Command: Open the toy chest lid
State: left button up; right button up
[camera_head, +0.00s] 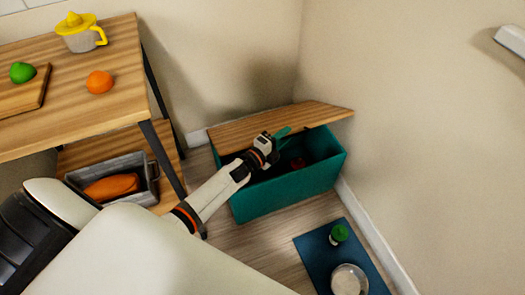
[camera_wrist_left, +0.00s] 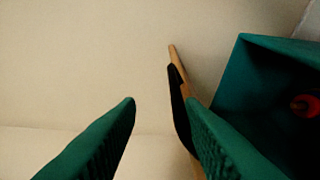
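The toy chest (camera_head: 285,193) is a teal box in the corner, and its inside wall (camera_wrist_left: 250,75) shows at the right of the left wrist view. Its wooden lid (camera_head: 235,133) is partly raised, leaving a dark gap above the front wall. In the left wrist view the lid (camera_wrist_left: 172,52) shows edge-on. My left gripper (camera_head: 284,134) is at the lid's front edge, over the opening. Its green fingers (camera_wrist_left: 160,102) are apart, with the lid's edge close by the right finger; contact is unclear. My right gripper is out of view.
A red object (camera_head: 298,163) lies inside the chest. A blue mat (camera_head: 318,256) with a green-topped item (camera_head: 339,234) and a round container (camera_head: 349,280) lies in front. A wooden table (camera_head: 125,95) stands left, with a grey bin (camera_head: 80,181) below. Walls close in behind and right.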

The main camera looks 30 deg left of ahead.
pick_arm(q)
jog(key=p+v, duration=0.2)
jog(key=v, duration=0.7)
jog(key=shift+p, duration=0.35)
dwell(0.8)
